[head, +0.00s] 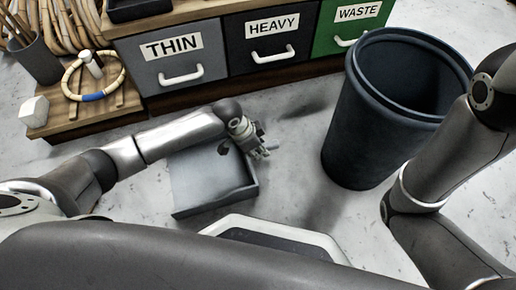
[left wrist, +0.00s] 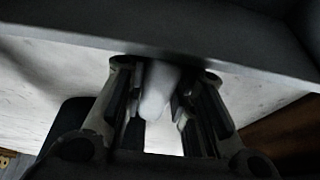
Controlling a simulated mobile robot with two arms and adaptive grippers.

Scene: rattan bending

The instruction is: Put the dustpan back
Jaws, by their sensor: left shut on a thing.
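The dustpan (head: 207,181) is a grey, shallow, square-sided pan in the middle of the head view, beneath my left forearm. I cannot tell if it rests on the floor or is just above it. My left gripper (head: 262,152) is at its right side. In the left wrist view, the fingers of my left gripper (left wrist: 158,100) are shut on the dustpan's pale handle (left wrist: 158,88), and the dark pan wall (left wrist: 165,42) spans the top. My right arm shows at the right of the head view, but its gripper is out of view.
A dark blue bin (head: 352,125) stands on the floor right of the dustpan. Drawers labelled THIN (head: 190,67), HEAVY (head: 290,53) and WASTE (head: 345,30) line the back, all shut. A low wooden stand (head: 75,112) holds a rattan ring (head: 68,75). Pale floor is clear between dustpan and bin.

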